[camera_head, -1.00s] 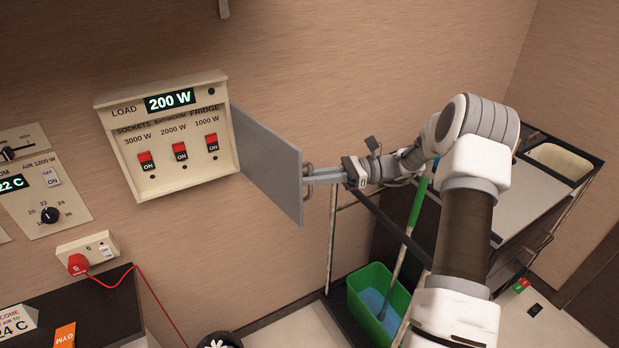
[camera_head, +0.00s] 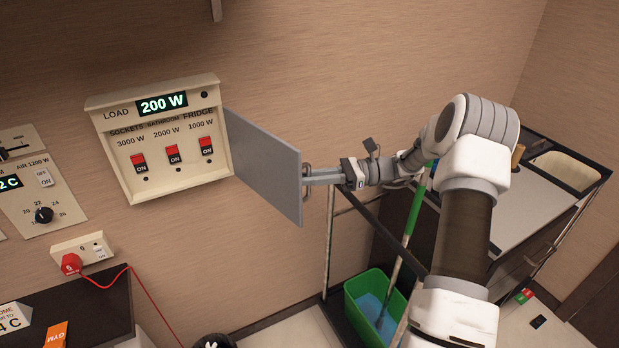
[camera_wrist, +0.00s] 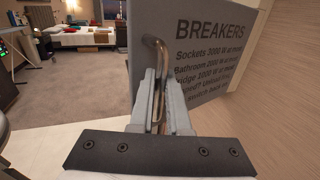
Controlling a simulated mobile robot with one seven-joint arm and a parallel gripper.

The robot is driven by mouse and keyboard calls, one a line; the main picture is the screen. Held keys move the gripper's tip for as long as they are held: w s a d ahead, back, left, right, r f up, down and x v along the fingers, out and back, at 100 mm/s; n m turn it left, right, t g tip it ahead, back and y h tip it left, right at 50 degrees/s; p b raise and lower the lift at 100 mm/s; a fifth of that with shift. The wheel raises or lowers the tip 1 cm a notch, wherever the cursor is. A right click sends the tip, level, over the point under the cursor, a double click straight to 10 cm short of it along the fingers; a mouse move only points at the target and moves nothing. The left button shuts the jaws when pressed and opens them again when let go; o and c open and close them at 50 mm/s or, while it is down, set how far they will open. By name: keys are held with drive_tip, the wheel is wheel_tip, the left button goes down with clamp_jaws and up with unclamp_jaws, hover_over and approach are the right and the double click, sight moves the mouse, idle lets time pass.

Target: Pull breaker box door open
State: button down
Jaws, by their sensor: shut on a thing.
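The breaker box (camera_head: 160,185) is on the wall at the left in the head view.
A cart (camera_head: 345,255) with a green bucket (camera_head: 365,300) and a green-handled mop (camera_head: 417,212) stands below my arm. A socket with a red plug (camera_head: 71,263) is below the box at left. Open floor and a bed (camera_wrist: 95,37) show in the wrist view.

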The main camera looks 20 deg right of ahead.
drive_tip(key=shift+w+a+r, duration=0.1)
drive_tip(key=shift+r, duration=0.05)
drive_tip(key=c, duration=1.2)
unclamp_jaws()
drive_tip(key=shift+a, duration=0.1)
drive_tip(key=shift+o, duration=0.2)
drive_tip(key=s+d+b, duration=0.2)
drive_tip(key=d+b, duration=0.1)
drive_tip(key=d, duration=1.4)
drive_tip(key=shift+d, duration=0.25)
drive_tip(key=shift+s, duration=0.1)
